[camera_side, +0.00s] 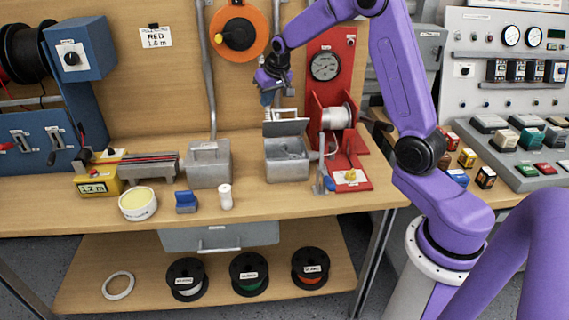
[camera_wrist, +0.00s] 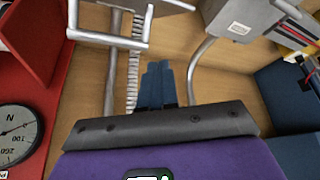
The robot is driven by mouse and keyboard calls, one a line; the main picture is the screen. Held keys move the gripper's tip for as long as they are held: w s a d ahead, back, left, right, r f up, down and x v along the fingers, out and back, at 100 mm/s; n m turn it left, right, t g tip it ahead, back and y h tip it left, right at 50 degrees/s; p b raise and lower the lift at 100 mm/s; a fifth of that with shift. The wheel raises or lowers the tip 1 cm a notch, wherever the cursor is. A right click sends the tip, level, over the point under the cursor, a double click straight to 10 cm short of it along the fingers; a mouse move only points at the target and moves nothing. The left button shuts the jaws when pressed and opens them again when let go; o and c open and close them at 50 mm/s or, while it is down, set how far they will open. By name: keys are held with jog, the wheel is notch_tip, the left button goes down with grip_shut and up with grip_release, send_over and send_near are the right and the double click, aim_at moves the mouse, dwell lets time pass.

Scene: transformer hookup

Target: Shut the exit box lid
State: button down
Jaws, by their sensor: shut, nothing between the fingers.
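The grey metal box (camera_side: 287,168) on the right of the bench, which I take to be the exit box, stands open. Its lid (camera_side: 285,128) is tilted up at the back, with a handle on it. My gripper (camera_side: 267,98) is above and slightly behind the raised lid, fingers down, shut and empty. In the wrist view, the blue fingertips (camera_wrist: 158,68) are together. A pale metal handle frame (camera_wrist: 112,42), apparently the lid's, is beyond them to the left. Contact between fingers and lid cannot be told.
A second grey box (camera_side: 208,170) with its lid down stands to the left. A red stand (camera_side: 325,95) with a gauge and wire spool is close on the right. Conduits run up the wooden back board (camera_side: 165,90). A white bottle (camera_side: 225,197) stands in front.

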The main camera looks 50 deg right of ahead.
jog(key=shift+r, duration=2.1)
jog(key=shift+a, duration=0.15)
jog(key=s+a+n+g+y, duration=0.2)
jog(key=s+a+n, duration=0.6)
jog(key=s+a, duration=1.1)
jog(key=s+f+n+g, duration=0.1)
jog(key=s+n, duration=0.2)
jog(key=s, duration=0.8)
jog(key=s+f+n+g, duration=0.1)
jog(key=s+n, duration=0.3)
jog(key=s, duration=0.7)
jog(key=shift+s+f+n+g, duration=0.3)
jog(key=shift+f+g, duration=0.1)
jog(key=shift+f, duration=0.35)
